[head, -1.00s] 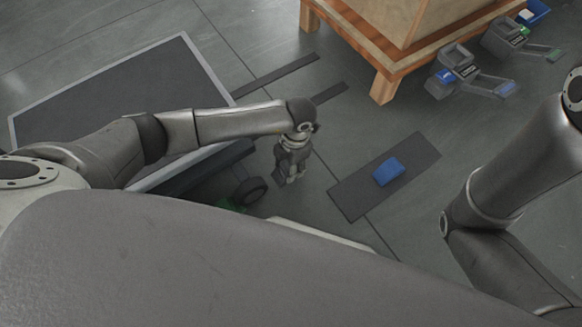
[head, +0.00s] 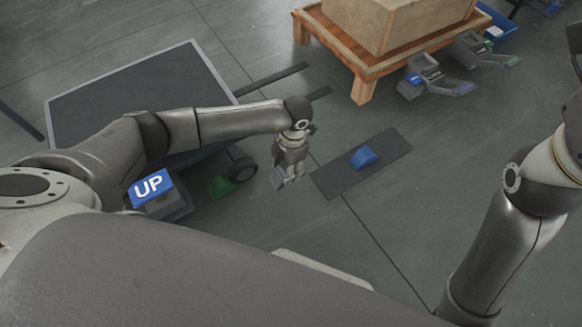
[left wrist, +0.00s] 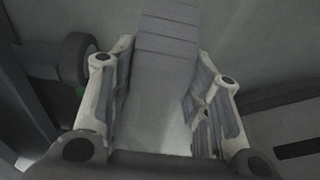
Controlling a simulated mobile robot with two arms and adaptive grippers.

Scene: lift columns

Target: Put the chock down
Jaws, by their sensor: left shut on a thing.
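My left gripper (head: 288,172) hangs low over the floor in the head view. It is shut on a grey chock (head: 277,179), partly hidden by the fingers. In the left wrist view the ridged grey wedge (left wrist: 166,45) sits between the two fingers of the gripper (left wrist: 160,85). I cannot tell whether it touches the floor. A blue chock (head: 363,157) lies on a dark mat (head: 392,146) to the right of the gripper. A green chock (head: 221,186) is on the floor beside a black wheel (head: 243,169), left of the gripper. My right gripper is out of view.
A dark platform (head: 130,90) with a pale rim stands at left, with a blue "UP" pedal (head: 151,188) at its near end. A wooden pallet (head: 364,90) bears a box (head: 385,22). Several grey clamp-like devices (head: 437,82) stand at upper right. Floor right of the mat is clear.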

